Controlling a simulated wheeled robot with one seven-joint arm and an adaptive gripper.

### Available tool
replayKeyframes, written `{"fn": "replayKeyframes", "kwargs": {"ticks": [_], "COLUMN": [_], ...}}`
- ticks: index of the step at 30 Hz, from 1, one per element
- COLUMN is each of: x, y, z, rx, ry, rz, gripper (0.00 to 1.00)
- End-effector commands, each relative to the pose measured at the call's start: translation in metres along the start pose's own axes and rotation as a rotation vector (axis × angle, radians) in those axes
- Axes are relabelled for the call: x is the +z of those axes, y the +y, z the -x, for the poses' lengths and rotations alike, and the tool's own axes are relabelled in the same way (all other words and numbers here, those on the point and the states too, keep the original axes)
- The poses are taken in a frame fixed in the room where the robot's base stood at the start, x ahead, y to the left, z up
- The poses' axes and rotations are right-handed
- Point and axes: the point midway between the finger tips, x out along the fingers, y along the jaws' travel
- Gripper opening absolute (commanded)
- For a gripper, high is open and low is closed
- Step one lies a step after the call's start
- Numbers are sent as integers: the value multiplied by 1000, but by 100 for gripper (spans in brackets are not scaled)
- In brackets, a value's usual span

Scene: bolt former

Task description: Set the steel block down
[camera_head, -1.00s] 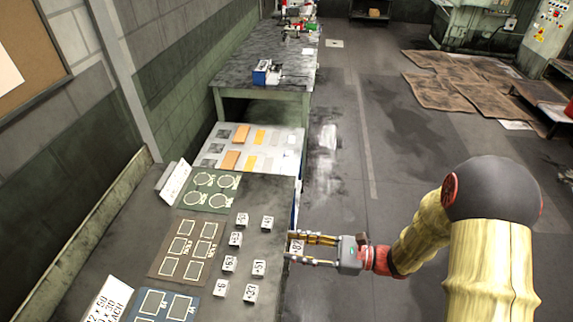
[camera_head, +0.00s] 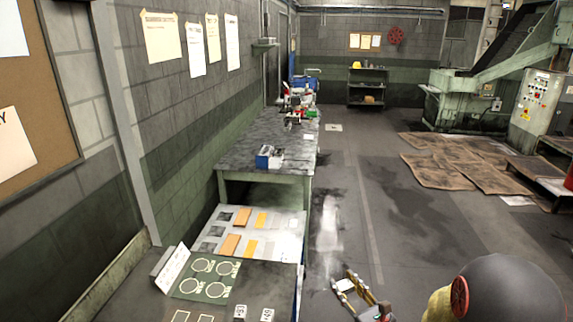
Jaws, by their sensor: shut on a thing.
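My gripper (camera_head: 348,281) is at the bottom of the head view, right of the front bench, over the floor. Its fingers point up and left, shut on a small pale steel block (camera_head: 344,285). The block is partly hidden by the fingers and its number cannot be read. Two more numbered steel blocks, one on the left (camera_head: 239,312) and one on the right (camera_head: 267,314), stand on the front bench (camera_head: 272,280) at the bottom edge. A green board (camera_head: 208,278) with ring outlines lies on that bench.
Behind the front bench is a pale board (camera_head: 285,222) with orange and yellow pieces. Beyond it stands a long dark table (camera_head: 240,150) with a blue box (camera_head: 268,158). Brown mats (camera_head: 440,172) lie on the floor at right. The aisle floor between is open.

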Motion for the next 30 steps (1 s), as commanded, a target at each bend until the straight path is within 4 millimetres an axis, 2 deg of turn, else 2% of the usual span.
{"fn": "replayKeyframes", "kwargs": {"ticks": [3,6,11,30], "x": [5,10,18,17], "y": [-18,-26,-22,-21], "z": [0,1,-1,-1], "rx": [-77,-118,-114,-111], "ry": [-6,-13,-25,-24], "rz": [-10,-16,-11,-11], "gripper": [0,0,0,0]}}
